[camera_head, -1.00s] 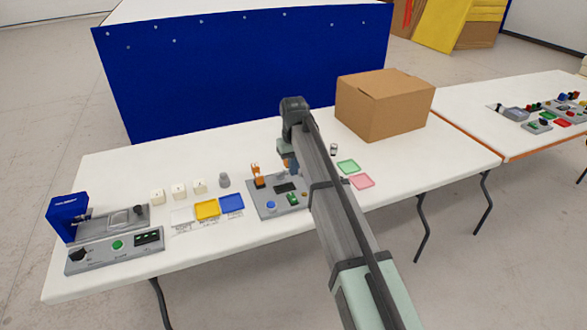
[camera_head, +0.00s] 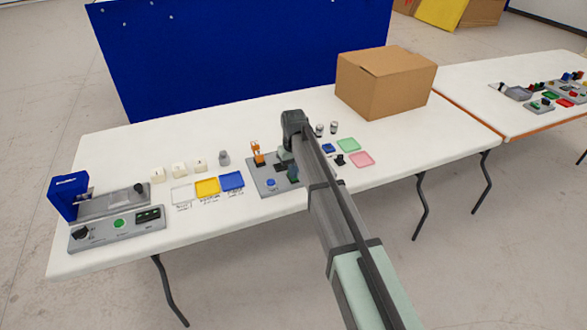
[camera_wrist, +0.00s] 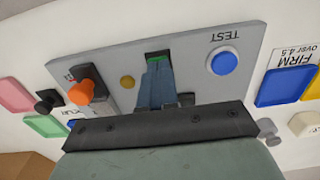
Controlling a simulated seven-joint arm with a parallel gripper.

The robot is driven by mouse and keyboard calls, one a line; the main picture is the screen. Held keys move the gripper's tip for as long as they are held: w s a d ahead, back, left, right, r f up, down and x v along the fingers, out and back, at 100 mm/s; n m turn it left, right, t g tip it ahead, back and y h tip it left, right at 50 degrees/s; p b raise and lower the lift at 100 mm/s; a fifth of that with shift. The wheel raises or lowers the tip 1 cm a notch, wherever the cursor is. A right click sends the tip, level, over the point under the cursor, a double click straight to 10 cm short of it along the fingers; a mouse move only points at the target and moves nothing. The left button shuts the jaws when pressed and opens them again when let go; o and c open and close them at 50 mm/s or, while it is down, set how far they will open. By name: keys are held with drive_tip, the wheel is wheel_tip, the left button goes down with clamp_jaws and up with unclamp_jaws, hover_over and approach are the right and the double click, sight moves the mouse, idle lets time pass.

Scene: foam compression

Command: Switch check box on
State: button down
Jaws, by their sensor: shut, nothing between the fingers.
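The check box is a grey panel (camera_head: 267,185) on the table's front middle; it fills much of the wrist view (camera_wrist: 205,68). It carries a round blue TEST button (camera_wrist: 223,62), an orange-topped lever (camera_wrist: 82,91), a small yellow button (camera_wrist: 127,82) and a green switch (camera_wrist: 158,57) in a dark recess. My gripper (camera_wrist: 157,70) is shut and empty, its fingertips over the green switch and hiding most of it. I cannot tell whether they touch it. In the head view, my gripper (camera_head: 292,170) and arm cover the panel's right side.
Yellow (camera_head: 207,187) and blue (camera_head: 231,180) trays lie left of the panel. Green (camera_head: 348,145) and pink (camera_head: 362,159) trays and a black knob (camera_head: 340,159) lie to its right. A cardboard box (camera_head: 385,85) stands behind. A grey machine (camera_head: 118,228) is at far left.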

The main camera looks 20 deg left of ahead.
drive_tip(key=shift+s+d+f+t+y, duration=0.2)
drive_tip(key=shift+s+f+t+y, duration=0.05)
drive_tip(key=shift+f+t+y, duration=0.05)
drive_tip(key=shift+f, duration=0.25)
idle(0.4)
drive_tip(key=shift+w+a+r, duration=0.25)
drive_tip(key=shift+w+a, duration=0.45)
wheel_tip(320, 180, up, 14)
drive_tip(key=s+d, duration=0.1)
drive_tip(key=shift+s+d+r, duration=0.2)
drive_tip(key=shift+s+d, duration=0.05)
drive_tip(key=shift+d, duration=0.05)
